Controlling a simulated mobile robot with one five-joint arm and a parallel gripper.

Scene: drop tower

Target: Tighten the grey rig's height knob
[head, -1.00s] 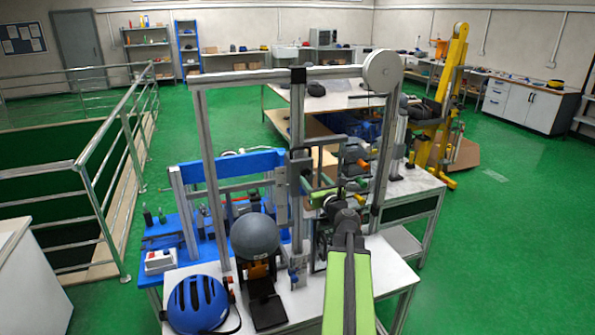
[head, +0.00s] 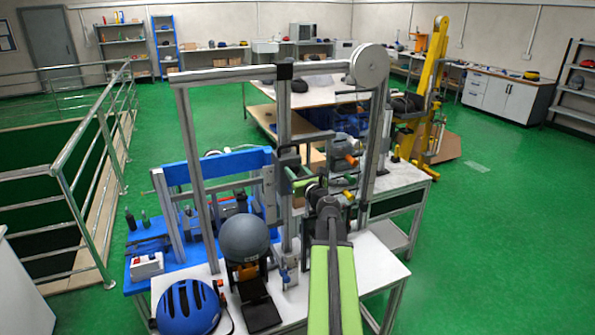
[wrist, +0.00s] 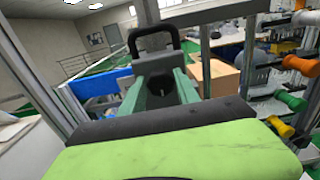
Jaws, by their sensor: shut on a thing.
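The grey rig (head: 186,150) is an upright metal frame with a pulley wheel (head: 369,65) at its top right. My gripper (head: 290,172) reaches the carriage on its middle post. In the wrist view, the green fingers of my gripper (wrist: 160,80) close around a dark part at the carriage, just below a black loop handle (wrist: 152,38). This dark part appears to be the height knob; the fingers hide most of it. A grey ball-shaped headform (head: 245,238) stands at the rig's base.
A blue helmet (head: 188,308) sits at the table's front left. A blue rig (head: 215,168) stands behind. A yellow rig (head: 432,85) stands farther right. Green floor is open at right.

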